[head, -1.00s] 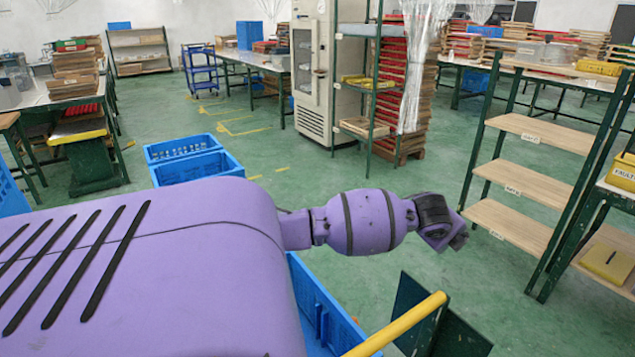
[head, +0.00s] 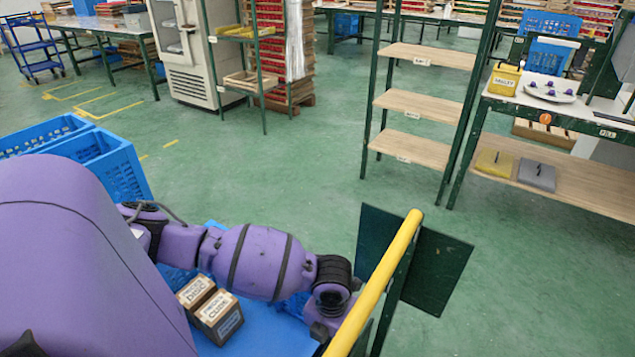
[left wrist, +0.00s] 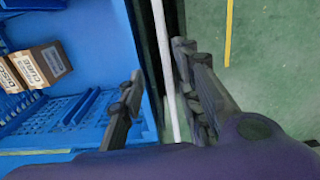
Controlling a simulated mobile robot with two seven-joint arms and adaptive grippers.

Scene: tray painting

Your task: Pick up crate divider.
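My left gripper (left wrist: 158,92) is open in the left wrist view, its two dark fingers apart. A pale bar runs between and below them; I cannot tell if it touches either finger. A blue crate (left wrist: 122,30) lies left of the bar, one finger over its side. A blue slatted part (left wrist: 65,112) is inside; I cannot tell whether it is the crate divider or crate wall. In the head view, my left arm reaches over the blue crate (head: 255,335), its gripper low near the yellow rail, fingers mostly hidden. My right gripper is not in view.
Small labelled brown boxes (head: 217,316) are in the crate. A yellow rail (head: 375,285) and dark green panels (head: 430,265) stand right of my gripper. Stacked blue crates (head: 110,165) are at left. A wooden shelf rack (head: 425,105) stands farther back, with open green floor before it.

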